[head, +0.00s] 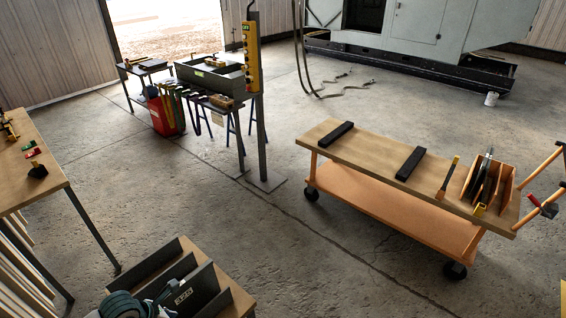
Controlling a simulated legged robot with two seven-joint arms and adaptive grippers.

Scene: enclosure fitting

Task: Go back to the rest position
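Neither of my grippers shows in the head view, and no part of my arms can be made out. The task names no object. The view looks down over a workshop floor (200,215) with benches and a wheeled cart (375,150) on it.
The cart carries two black bars (410,163), a yellow-tipped tool (448,177) and a wooden rack (500,186). A bench (42,146) stands left, and a slotted holder (190,290) sits bottom left. A yellow control box (251,57) is on a post. The middle floor is clear.

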